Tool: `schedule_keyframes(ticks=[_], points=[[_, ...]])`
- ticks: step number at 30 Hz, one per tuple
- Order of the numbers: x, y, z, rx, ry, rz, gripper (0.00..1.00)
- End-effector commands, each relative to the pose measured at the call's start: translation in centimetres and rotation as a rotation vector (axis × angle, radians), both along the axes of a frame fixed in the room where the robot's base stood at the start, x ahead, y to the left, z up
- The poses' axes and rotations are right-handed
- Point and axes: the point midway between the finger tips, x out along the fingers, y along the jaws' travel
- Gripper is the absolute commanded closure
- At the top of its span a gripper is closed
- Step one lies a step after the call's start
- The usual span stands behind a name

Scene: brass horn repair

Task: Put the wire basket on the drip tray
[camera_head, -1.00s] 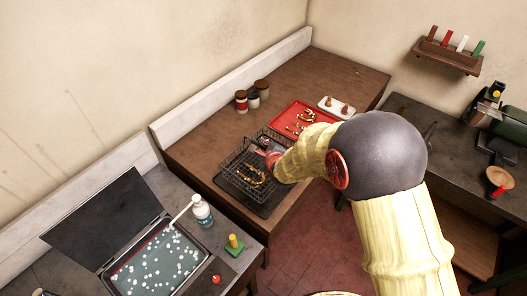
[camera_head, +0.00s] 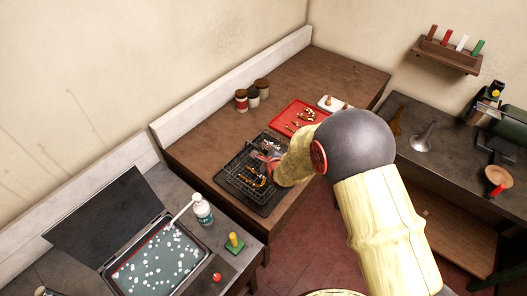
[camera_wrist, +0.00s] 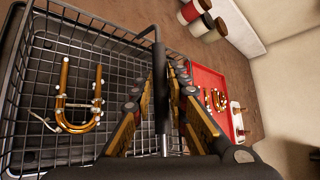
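The wire basket (camera_head: 238,180) is a dark mesh box holding brass parts, among them a U-shaped tube (camera_wrist: 80,127). It is level and lies within the outline of the flat black drip tray (camera_head: 262,208) on the brown bench. It looks down on the tray, but the contact under it is hidden. My gripper (camera_wrist: 161,72) reaches down over the basket, with its fingers close on either side of the handle bar (camera_wrist: 158,50). They appear shut on it, though the contact is hard to see. In the head view my arm covers part of the basket's right side.
A red tray (camera_head: 290,118) with brass parts and a white dish (camera_head: 328,106) lie behind the basket. Several jars (camera_head: 241,99) stand by the wall.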

Motion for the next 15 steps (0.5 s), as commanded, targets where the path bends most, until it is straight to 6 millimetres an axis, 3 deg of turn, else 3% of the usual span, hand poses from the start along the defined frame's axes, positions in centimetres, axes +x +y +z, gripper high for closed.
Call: schedule_keyframes(ticks=[7,15], points=[[0.02,0.00,0.07,0.000,0.000,0.000,0.69],[0.01,0.00,0.09,0.000,0.000,0.000,0.69]])
